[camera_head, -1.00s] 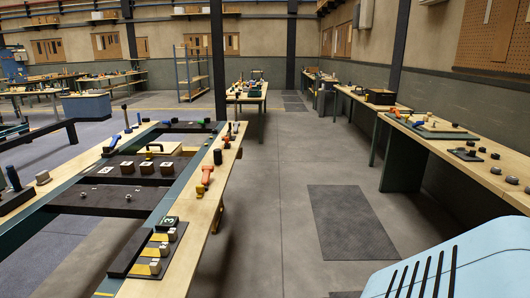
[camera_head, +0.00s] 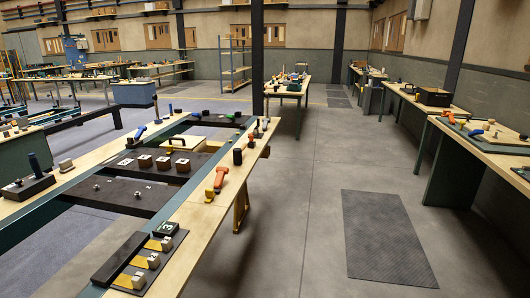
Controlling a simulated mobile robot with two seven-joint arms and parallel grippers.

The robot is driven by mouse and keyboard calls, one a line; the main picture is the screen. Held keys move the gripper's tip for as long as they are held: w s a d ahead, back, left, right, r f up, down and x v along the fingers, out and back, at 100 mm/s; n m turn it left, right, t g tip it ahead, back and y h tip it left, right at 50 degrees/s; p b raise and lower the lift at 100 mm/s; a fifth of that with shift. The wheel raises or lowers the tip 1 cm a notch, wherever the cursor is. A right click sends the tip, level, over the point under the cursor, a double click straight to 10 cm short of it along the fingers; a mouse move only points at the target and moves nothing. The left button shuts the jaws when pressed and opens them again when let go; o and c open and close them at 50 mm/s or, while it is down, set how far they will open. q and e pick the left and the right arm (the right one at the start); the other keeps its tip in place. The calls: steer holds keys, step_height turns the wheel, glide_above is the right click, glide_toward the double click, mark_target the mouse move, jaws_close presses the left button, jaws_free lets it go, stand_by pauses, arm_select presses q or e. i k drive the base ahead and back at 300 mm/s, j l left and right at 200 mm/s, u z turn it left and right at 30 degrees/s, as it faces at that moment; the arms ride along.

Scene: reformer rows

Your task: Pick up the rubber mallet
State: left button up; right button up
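I cannot pick out the rubber mallet with certainty; several tools on the benches are too small to tell. On the near bench (camera_head: 190,235) an orange-handled tool (camera_head: 219,180) lies on the right wooden edge. A black cylinder (camera_head: 237,157) stands just beyond it. Another orange tool (camera_head: 250,140) lies farther along that edge. A blue-handled tool (camera_head: 140,133) lies on the bench's far left side. Neither of my grippers is in view.
A dark floor mat (camera_head: 388,238) lies in the clear aisle right of the near bench. Wall benches (camera_head: 485,150) run along the right side. A smaller table (camera_head: 286,88) with tools stands ahead. A shelf rack (camera_head: 235,65) stands behind it.

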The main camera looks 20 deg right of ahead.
mark_target(237, 152)
steer(key=i+l, duration=0.1)
steer(key=l, duration=0.25)
steer(key=i+l+z, duration=0.1)
steer(key=l, duration=0.3)
steer(key=i+l, duration=0.15)
steer(key=l, duration=0.2)
steer(key=i+l+z, duration=0.1)
steer(key=l, duration=0.25)
